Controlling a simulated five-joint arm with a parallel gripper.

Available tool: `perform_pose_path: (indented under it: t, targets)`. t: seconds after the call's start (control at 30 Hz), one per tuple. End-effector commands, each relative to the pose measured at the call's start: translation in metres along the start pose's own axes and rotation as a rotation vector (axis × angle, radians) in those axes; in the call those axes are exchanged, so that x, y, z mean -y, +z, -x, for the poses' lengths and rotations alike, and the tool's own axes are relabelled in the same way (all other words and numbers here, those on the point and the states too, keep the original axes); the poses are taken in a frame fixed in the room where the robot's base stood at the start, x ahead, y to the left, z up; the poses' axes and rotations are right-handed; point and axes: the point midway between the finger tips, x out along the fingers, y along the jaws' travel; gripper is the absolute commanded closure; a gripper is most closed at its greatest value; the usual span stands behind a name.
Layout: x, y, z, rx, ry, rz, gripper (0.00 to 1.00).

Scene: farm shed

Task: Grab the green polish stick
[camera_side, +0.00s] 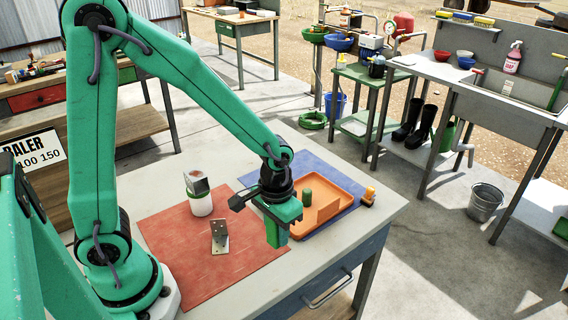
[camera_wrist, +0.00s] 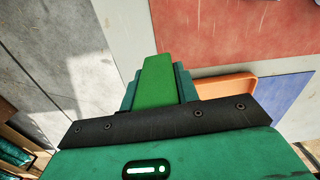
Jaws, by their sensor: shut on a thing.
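The green polish stick (camera_wrist: 166,82) is a bright green bar between the teal fingers of my gripper (camera_wrist: 160,92) in the wrist view. My gripper is shut on it. In the side view my gripper (camera_side: 278,226) points down near the table's front edge, and the green stick (camera_side: 276,238) shows at its fingers. It appears held above the table, between the red mat and the orange tray. The fingers hide part of the stick.
The orange tray (camera_side: 337,183), on a blue mat (camera_side: 312,160), holds a dark green cylinder (camera_side: 307,196). A small orange item (camera_side: 368,196) lies right of the tray.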

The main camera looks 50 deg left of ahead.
Motion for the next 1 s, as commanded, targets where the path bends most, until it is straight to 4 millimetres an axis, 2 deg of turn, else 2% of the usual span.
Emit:
perform_pose_path:
  t: [0.3, 0.5, 0.7, 1.0]
  targets:
    - [-0.038, 0.038, 0.032, -0.004, 0.002, -0.007, 0.95]
    - [-0.057, 0.057, 0.048, -0.003, 0.002, -0.005, 0.95]
    - [-0.068, 0.068, 0.057, -0.002, 0.001, -0.002, 0.95]
    - [-0.072, 0.073, 0.061, -0.002, 0.001, 0.001, 0.95]
